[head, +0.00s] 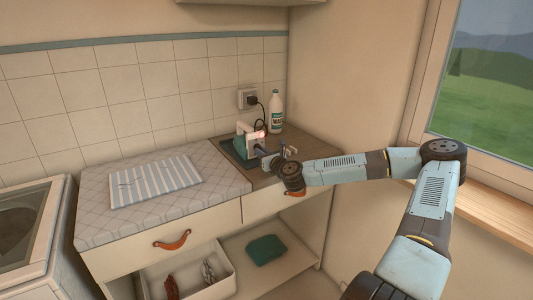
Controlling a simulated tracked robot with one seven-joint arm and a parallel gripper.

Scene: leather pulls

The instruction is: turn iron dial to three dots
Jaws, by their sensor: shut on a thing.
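The iron (241,146), with a teal and white body, stands on the counter at the back, near the wall corner. A small reddish light shows near its top right side. My gripper (261,153) reaches in from the right and is at the iron's right side, shut on what appears to be the iron dial. The dial itself is hidden by my gripper, and its dot marks are too small to read.
A white bottle (276,108) stands behind the iron, near a wall socket (247,97) with a black plug and cord. A striped cloth (155,183) lies on the left counter. Below, an open drawer (190,285) juts out, and a teal folded cloth (266,249) lies on a shelf.

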